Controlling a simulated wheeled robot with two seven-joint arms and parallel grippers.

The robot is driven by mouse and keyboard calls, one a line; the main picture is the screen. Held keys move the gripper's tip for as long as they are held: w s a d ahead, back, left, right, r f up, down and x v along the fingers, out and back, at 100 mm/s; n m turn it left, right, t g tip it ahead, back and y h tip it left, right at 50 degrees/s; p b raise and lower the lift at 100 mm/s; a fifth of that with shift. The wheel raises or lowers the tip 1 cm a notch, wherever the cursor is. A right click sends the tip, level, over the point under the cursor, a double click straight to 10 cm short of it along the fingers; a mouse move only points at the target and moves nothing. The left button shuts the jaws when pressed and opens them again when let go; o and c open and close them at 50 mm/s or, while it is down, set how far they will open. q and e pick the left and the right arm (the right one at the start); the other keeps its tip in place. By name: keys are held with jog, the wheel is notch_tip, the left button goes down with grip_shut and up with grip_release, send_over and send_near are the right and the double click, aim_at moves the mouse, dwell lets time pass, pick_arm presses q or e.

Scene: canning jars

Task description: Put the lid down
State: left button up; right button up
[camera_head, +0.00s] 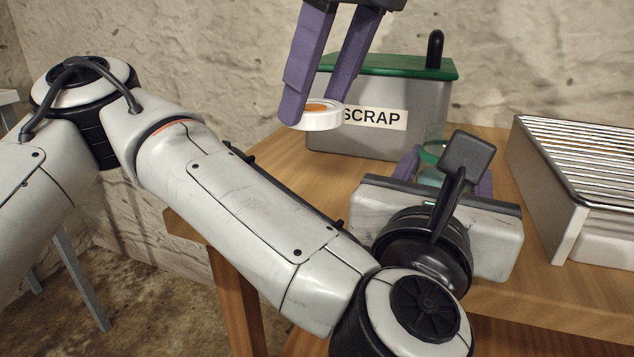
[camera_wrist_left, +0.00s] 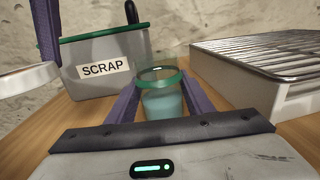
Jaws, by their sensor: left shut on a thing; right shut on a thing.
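The lid's edge also shows at the left of the left wrist view (camera_wrist_left: 28,78). A glass jar (camera_wrist_left: 160,95) with a green rim and bluish contents stands between the purple fingers of my left gripper (camera_wrist_left: 157,98), which is shut on it. In the head view the jar (camera_head: 434,150) is mostly hidden behind my left wrist.
A grey bin (camera_head: 330,88) marked SCRAP, with a green lid (camera_head: 390,66) and black handle, stands at the back of the wooden table (camera_head: 490,150). A white rack with metal bars (camera_head: 590,165) stands at the right. Bare table lies between bin and rack.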

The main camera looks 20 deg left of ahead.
aim_at(340, 121)
notch_tip(340, 121, down, 9)
jog(key=shift+f, duration=0.15)
dwell(0.4)
jog(key=shift+f, duration=0.1)
jog(key=o, duration=1.2)
jog(key=shift+f, duration=0.1)
jog(key=shift+c, duration=0.2)
jog(key=v, duration=1.2)
jog(key=shift+r, duration=0.25)
pick_arm(q)
jog(key=o, duration=1.2)
